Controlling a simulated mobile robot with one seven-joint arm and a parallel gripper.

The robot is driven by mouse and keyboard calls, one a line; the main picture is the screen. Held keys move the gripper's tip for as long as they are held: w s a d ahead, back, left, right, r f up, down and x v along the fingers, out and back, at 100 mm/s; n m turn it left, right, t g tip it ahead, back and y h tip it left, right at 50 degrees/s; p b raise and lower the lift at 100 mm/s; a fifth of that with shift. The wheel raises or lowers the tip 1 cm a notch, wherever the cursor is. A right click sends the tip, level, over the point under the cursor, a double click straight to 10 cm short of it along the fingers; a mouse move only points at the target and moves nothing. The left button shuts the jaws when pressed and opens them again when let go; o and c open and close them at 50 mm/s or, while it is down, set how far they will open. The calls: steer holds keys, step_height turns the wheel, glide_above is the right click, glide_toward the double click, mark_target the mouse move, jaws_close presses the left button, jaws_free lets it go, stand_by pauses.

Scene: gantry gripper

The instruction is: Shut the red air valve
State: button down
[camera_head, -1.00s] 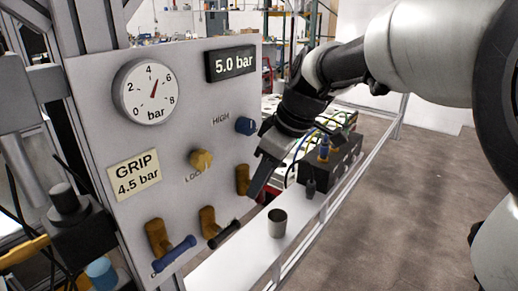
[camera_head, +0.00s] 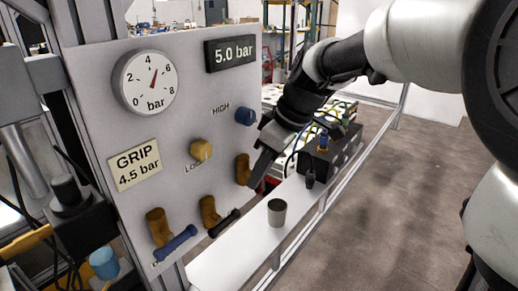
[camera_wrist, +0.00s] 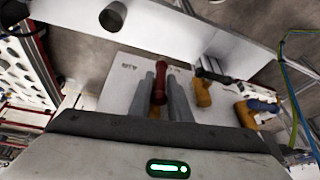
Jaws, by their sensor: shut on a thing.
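The red air valve's handle (camera_wrist: 161,78) shows between my two fingers in the wrist view. Its brass body is the rightmost of three along the panel's lower part (camera_head: 243,169) in the head view. My gripper (camera_head: 255,184) reaches down beside that body and hides most of the handle there. In the wrist view my gripper (camera_wrist: 161,92) is shut on the red handle, with one finger on each side. The red handle runs up the picture between the fingers, while the black handle (camera_wrist: 214,76) and blue handle (camera_wrist: 263,106) lie nearly sideways.
A grey cup (camera_head: 277,212) stands on the white ledge. A black block with cables (camera_head: 330,155) sits just right of my gripper.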

steer(key=g+y+p, duration=0.1)
steer(key=p, duration=0.1)
steer(key=g+y+p, duration=0.1)
steer(key=p, duration=0.1)
steer(key=shift+w+d+r+m+g, duration=0.15)
steer(key=shift+w+r+m+g, duration=0.05)
steer(key=shift+m+g, duration=0.2)
steer(key=shift+w+d+f+m+g+y+p, duration=0.1)
steer(key=shift+f+m+g+y+p, duration=0.35)
steer(key=shift+g+y, duration=1.05)
steer(key=shift+w+d+f+m+g+y+p, duration=0.1)
steer(key=shift+m+g+y+p, duration=0.6)
steer(key=shift+g+y, duration=0.8)
steer(key=shift+w+d+f+m+g+y+p, duration=0.1)
steer(key=shift+f+m+g+y+p, duration=0.25)
steer(key=shift+m+g+y, duration=1.05)
steer(key=shift+n+t+y, duration=0.3)
steer(key=shift+n+y, duration=0.3)
steer(key=shift+n, duration=0.05)
steer(key=c, duration=1.8)
jaws_free()
steer(key=shift+a, duration=0.1)
steer(key=shift+o, duration=0.2)
